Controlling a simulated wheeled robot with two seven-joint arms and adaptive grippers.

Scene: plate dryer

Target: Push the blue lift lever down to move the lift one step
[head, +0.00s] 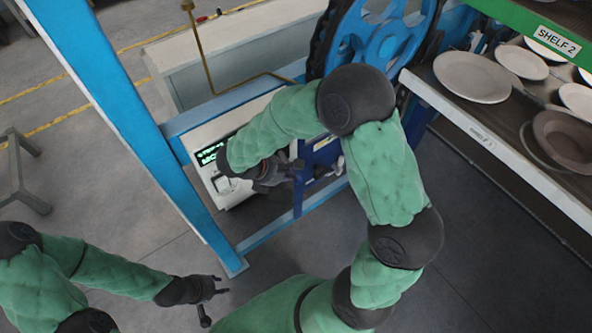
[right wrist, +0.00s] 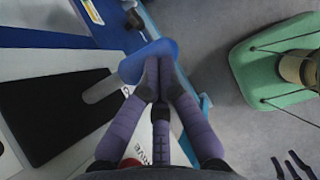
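A blue rounded piece (right wrist: 148,62), which looks like the lift lever's end, shows in the right wrist view. My right gripper (right wrist: 154,92) has its fingers drawn together, with the tips overlapping the lower edge of this piece; I cannot tell whether they touch it. In the head view my right gripper (head: 287,170) is beside the control box (head: 240,190), and the lever cannot be made out there. The box has a lit green display (head: 209,153), partly behind my arm. My left gripper (head: 214,300) hangs empty at the lower left with its fingers spread.
A blue frame post (head: 110,95) stands left of the control box. A large blue wheel (head: 385,40) is behind my right arm. Shelves with plates (head: 472,77) are on the right. A grey stool (head: 22,175) stands far left; the floor between is clear.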

